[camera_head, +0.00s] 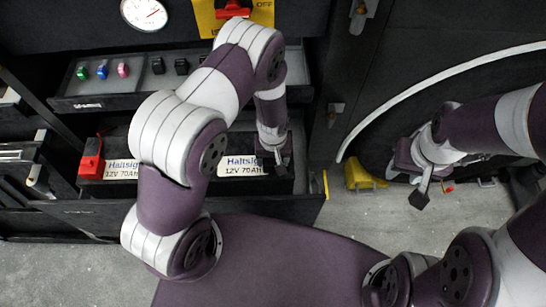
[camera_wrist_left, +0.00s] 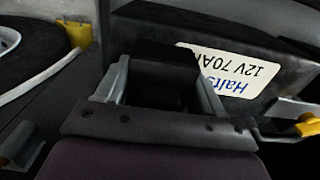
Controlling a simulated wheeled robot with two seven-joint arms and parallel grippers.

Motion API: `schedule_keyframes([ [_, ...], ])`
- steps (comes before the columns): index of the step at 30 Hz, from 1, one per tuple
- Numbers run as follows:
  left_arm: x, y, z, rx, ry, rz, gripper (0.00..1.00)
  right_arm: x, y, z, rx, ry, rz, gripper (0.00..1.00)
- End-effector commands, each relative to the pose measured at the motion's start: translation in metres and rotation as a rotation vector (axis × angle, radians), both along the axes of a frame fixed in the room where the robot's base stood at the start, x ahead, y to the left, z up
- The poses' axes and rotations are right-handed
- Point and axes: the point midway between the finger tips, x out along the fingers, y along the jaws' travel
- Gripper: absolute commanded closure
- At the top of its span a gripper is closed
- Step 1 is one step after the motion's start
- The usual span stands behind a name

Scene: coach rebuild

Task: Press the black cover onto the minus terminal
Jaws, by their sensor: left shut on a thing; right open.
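A black battery with two white "12V 70Ah" labels (camera_head: 241,167) sits in an open lower drawer. A red cover (camera_head: 91,160) is at its left end. My left gripper (camera_head: 277,158) is at the battery's right end, pointing down. In the left wrist view its two grey fingers (camera_wrist_left: 160,92) are shut on a black block, the black cover (camera_wrist_left: 160,72), close beside the battery label (camera_wrist_left: 228,70). The minus terminal is hidden by the gripper and cover; I cannot tell whether the cover touches it. My right gripper (camera_head: 420,190) is open and empty, over the floor at the right.
An upper drawer (camera_head: 110,103) holds several small coloured and black pieces. A red handle on a yellow plate (camera_head: 262,14) and a dial (camera_head: 144,13) are above. A yellow block (camera_head: 362,176) stands on the floor by a white curved tube (camera_head: 440,84).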

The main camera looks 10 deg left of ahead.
Motion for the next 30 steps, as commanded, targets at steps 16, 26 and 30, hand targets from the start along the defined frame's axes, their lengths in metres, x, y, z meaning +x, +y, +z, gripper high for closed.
schedule_keyframes([
  [16,0.0000,0.0000,-0.0033,0.000,0.000,0.000,0.62,0.0000,0.0000,-0.0027,0.000,0.000,0.000,0.57],
  [26,0.0001,0.0000,-0.0066,0.000,0.000,0.000,0.62,0.0000,0.0000,-0.0051,0.000,0.000,0.000,0.57],
  [30,0.0001,-0.0001,-0.0080,0.000,0.000,0.000,0.62,0.0000,0.0000,-0.0062,0.000,0.000,0.000,0.57],
])
